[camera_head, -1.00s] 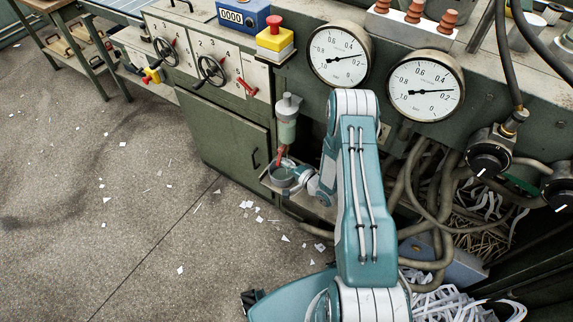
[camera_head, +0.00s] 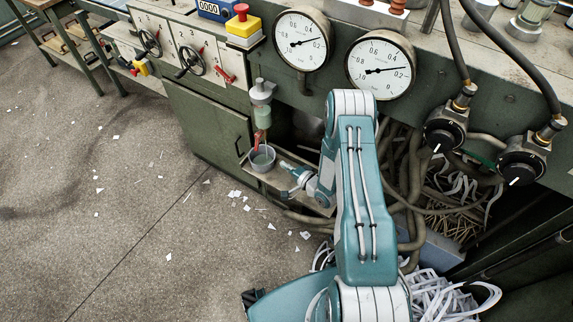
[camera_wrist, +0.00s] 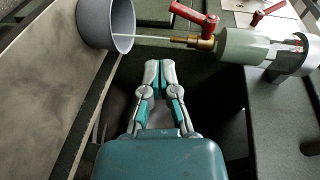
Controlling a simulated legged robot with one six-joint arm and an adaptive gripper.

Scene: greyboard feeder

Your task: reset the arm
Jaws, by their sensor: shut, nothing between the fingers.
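My gripper (camera_wrist: 159,70) is shut and empty, its fingertips together in the wrist view. In the head view my gripper (camera_head: 284,165) points left from the end of my teal and white arm (camera_head: 360,190), just right of a small grey cup (camera_head: 262,158). A gap shows between the gripper and the cup. In the wrist view the cup (camera_wrist: 108,24) lies ahead and left of the fingertips. The arm hides part of the machine behind it.
A dispenser (camera_head: 262,100) with a red-handled tap (camera_head: 260,138) hangs above the cup; a thin pale stream runs from it. The cup stands on a small shelf (camera_head: 300,188). Two gauges, valve knobs (camera_head: 521,165) and hoses crowd the right. Open floor (camera_head: 110,200) lies left, with paper scraps.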

